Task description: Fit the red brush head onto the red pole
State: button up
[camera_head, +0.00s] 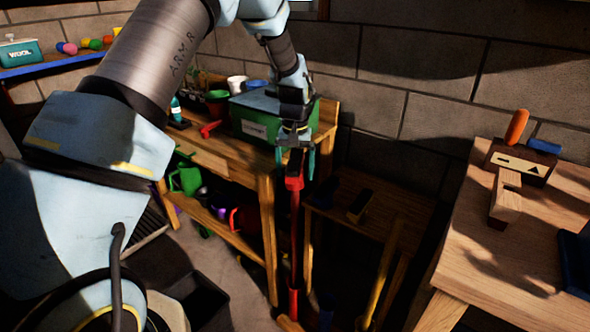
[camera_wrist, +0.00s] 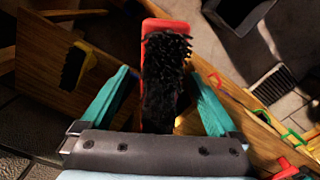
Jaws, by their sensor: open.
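The red brush head (camera_head: 294,182) is at the upper end of the upright red pole (camera_head: 294,235), and the two look in line. Whether it is fully seated cannot be told. In the wrist view the brush head (camera_wrist: 152,25) shows its black bristles toward the camera and hides the pole. My gripper (camera_head: 295,163) is open just above the brush head. In the wrist view its teal fingers (camera_wrist: 158,75) stand on both sides of the bristles, with gaps visible.
A wooden bench (camera_head: 215,150) with a green box (camera_head: 257,118) stands behind left. A low wooden stand (camera_head: 385,207) at right carries a yellow brush head (camera_head: 360,206); a yellow pole (camera_head: 379,277) leans there. A wooden table (camera_head: 500,245) is at far right. The wall is close behind.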

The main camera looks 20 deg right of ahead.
notch_tip(320, 180, up, 11)
jog(key=shift+f+b, duration=0.1)
jog(key=shift+b, duration=1)
jog(key=a+n, duration=0.2)
jog(key=a, duration=1.8)
jog(key=s+a+n, duration=0.1)
jog(key=s+a, duration=0.4)
jog(key=a, duration=0.3)
jog(key=s+a+f+n+t, duration=0.1)
jog(key=s+a+n, duration=0.1)
jog(key=s+a, duration=0.4)
jog(key=a, duration=0.2)
jog(key=shift+a+f+t, duration=0.2)
jog(key=shift+a+t, duration=0.1)
jog(key=shift+a, duration=0.05)
